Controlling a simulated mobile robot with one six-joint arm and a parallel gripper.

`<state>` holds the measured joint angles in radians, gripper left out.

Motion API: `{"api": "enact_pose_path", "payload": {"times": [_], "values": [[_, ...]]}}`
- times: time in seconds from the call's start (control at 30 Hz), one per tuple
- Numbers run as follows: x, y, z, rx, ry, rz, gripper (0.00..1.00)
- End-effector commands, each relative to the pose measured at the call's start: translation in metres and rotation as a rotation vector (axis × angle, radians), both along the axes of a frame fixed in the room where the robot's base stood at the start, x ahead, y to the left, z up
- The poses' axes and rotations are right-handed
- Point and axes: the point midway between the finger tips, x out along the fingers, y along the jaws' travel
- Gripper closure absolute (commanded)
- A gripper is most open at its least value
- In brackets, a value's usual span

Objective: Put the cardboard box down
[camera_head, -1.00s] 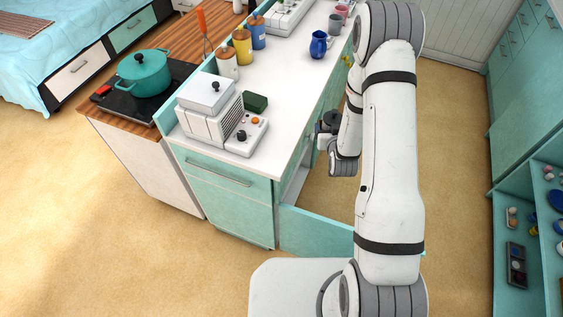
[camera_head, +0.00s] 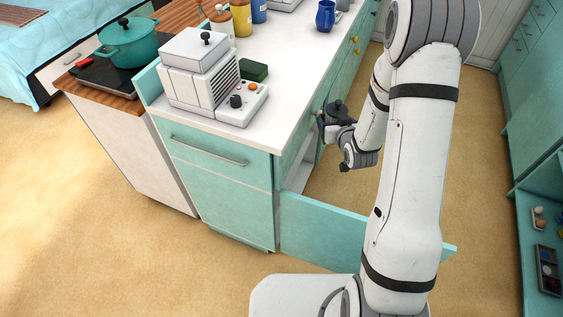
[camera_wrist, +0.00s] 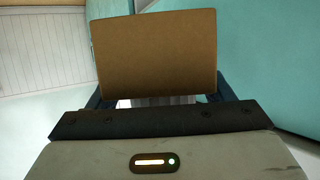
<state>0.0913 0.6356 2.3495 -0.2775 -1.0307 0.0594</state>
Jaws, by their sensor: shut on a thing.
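The brown cardboard box (camera_wrist: 155,55) fills the upper middle of the wrist view, between the two dark fingers of my gripper (camera_wrist: 160,98). The gripper is shut on it. In the head view my gripper (camera_head: 326,117) is at the right side of the counter, low beside the open cabinet front. The box cannot be made out in the head view; the counter side and gripper hide it. What lies directly beneath the box is not visible.
An open teal cabinet door (camera_head: 335,232) stands out below my gripper. The white countertop (camera_head: 290,60) carries a white appliance (camera_head: 200,75), a green block (camera_head: 253,70) and a blue mug (camera_head: 326,16). Open shelves (camera_head: 540,190) stand at the right. Floor between is clear.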

Motion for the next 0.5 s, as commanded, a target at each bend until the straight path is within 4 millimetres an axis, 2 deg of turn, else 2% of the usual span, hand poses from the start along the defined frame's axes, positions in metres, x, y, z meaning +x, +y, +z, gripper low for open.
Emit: {"api": "enact_pose_path", "payload": {"times": [0.03, 0.5], "values": [[0.0, -0.001, -0.019, 0.0, -0.003, 0.008, 0.56], [-0.002, -0.002, -0.086, -0.005, -0.006, 0.101, 0.56]]}}
